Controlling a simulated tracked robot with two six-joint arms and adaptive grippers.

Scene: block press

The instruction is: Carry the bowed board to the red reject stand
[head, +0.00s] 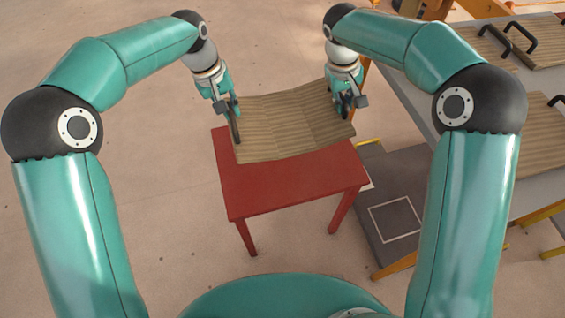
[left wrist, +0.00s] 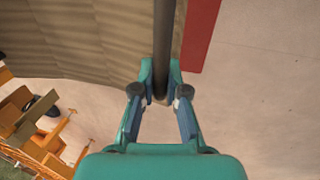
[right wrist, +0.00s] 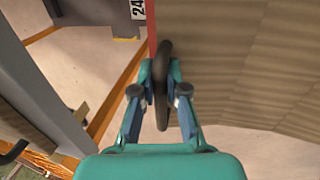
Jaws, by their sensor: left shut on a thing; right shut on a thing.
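The bowed board (head: 290,120) is a brown, ribbed panel that sags in the middle, with a dark handle at each end. It is over the far part of the red reject stand (head: 290,190); I cannot tell whether it touches the top. My left gripper (head: 234,108) is shut on the board's left handle, which shows as a dark bar in the left wrist view (left wrist: 164,50). My right gripper (head: 347,98) is shut on the right handle, a dark loop in the right wrist view (right wrist: 163,85). The board also fills much of both wrist views.
At the right a long grey table (head: 410,95) holds several flat boards with black handles (head: 520,38). A dark grey platform (head: 385,190) with a white square outline lies low beside the red stand. The floor left of the stand is clear.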

